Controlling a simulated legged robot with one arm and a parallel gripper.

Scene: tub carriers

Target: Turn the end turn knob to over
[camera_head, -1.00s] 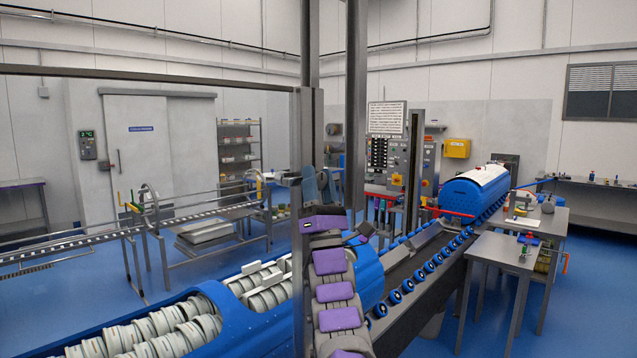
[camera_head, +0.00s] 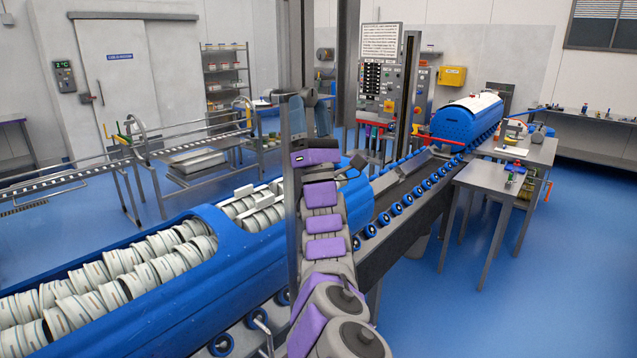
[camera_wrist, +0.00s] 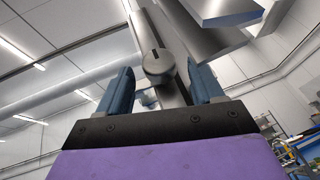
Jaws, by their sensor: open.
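A round grey knob (camera_wrist: 158,64) with a short dark line on its face sits on a grey metal upright in the wrist view. My gripper (camera_head: 310,112) is open beside the grey upright (camera_head: 293,190) in the head view. In the wrist view its two blue fingers (camera_wrist: 160,78) stand on either side of the knob, with visible gaps. I cannot tell how deep the knob lies between them. In the head view the knob is hidden or too small to make out.
A blue tub (camera_head: 265,262) filled with white rings lies on the roller line to the left and front. A second blue tub (camera_head: 468,122) is farther along. A control panel (camera_head: 380,80) stands behind, and a grey table (camera_head: 478,178) is at right. Blue floor is open at right.

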